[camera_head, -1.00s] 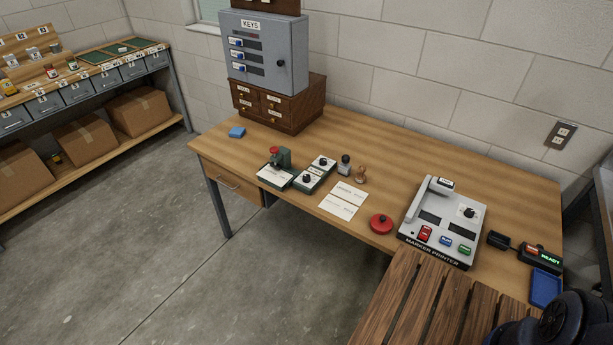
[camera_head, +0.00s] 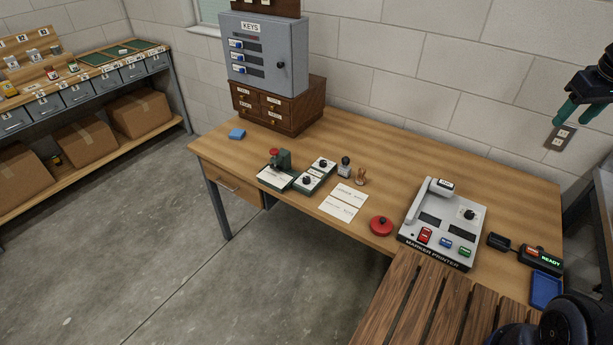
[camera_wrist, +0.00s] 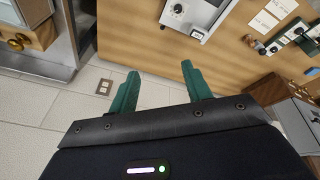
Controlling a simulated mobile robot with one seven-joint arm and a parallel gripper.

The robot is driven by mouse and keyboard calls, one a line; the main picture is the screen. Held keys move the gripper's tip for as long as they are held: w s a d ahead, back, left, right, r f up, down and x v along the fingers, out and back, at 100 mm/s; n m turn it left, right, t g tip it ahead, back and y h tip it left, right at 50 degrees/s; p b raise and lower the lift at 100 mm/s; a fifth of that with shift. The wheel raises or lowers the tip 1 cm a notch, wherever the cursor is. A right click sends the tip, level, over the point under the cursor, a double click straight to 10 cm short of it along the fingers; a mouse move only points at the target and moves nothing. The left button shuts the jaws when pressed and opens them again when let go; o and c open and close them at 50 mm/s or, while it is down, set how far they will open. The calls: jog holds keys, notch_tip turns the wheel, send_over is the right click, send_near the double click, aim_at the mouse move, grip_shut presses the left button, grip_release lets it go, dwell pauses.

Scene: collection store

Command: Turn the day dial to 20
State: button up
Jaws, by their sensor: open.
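A green-and-white unit with two black dials, a front one (camera_head: 307,180) and a rear one (camera_head: 323,164), sits mid-left on the desk beside a green stamp press (camera_head: 280,160). Another black dial (camera_head: 469,214) is on the grey marker printer (camera_head: 410,234). The lettering is too small to tell which is the day dial or its setting. My gripper (camera_head: 578,112), with green fingers, hangs at the upper right, well away from these dials. In the wrist view my gripper (camera_wrist: 161,88) is open and empty, and part of the printer (camera_wrist: 205,14) shows beyond it.
The wooden desk (camera_head: 380,150) holds two cards (camera_head: 344,201), a black-handled stamp (camera_head: 345,167), a brown stamp (camera_head: 361,177), a red round object (camera_head: 381,226) and a blue tray (camera_head: 546,289). The grey key cabinet (camera_head: 262,60) stands at the back left. A slatted wooden surface (camera_head: 430,300) is in front.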

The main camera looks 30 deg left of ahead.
jog(key=w+a+f+n+g, duration=0.1)
jog(key=w+a+f+n, duration=0.2)
jog(key=a, duration=0.6)
jog(key=w+a+f+n, duration=0.1)
jog(key=w+a+n, duration=0.25)
jog(key=a, duration=0.55)
jog(key=n+g, duration=0.2)
jog(key=n, duration=1.2)
send_over(307, 178)
notch_tip(307, 178, down, 28)
jog(key=shift+m+h, duration=0.25)
jog(key=shift+h, duration=0.15)
notch_tip(307, 178, down, 11)
jog(key=shift+r, duration=0.2)
